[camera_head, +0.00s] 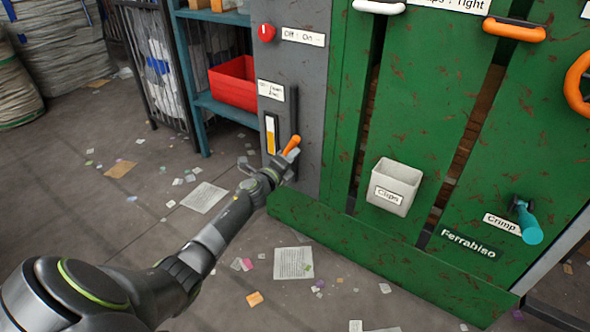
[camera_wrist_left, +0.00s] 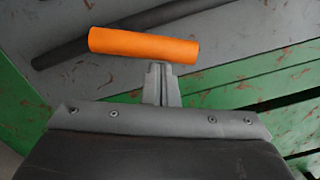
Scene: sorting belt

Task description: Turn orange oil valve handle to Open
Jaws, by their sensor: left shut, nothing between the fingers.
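The orange oil valve handle (camera_head: 291,145) is on the lower part of the grey panel, beside a dark vertical pipe, and tilts up to the right in the head view. In the left wrist view the orange handle (camera_wrist_left: 144,46) lies nearly level, just past the fingertips. My left gripper (camera_head: 279,163) is at the handle, and its fingers (camera_wrist_left: 160,76) are together with nothing between them. The fingertips appear to be at or against the handle's underside; I cannot tell whether they touch. My right gripper is not in view.
A yellow-filled gauge (camera_head: 270,134) and a label (camera_head: 271,91) sit left of the pipe (camera_head: 295,110). A green slatted machine with a Clips bin (camera_head: 394,186) stands to the right. A blue shelf with a red bin (camera_head: 233,82) is behind left. Paper scraps litter the floor.

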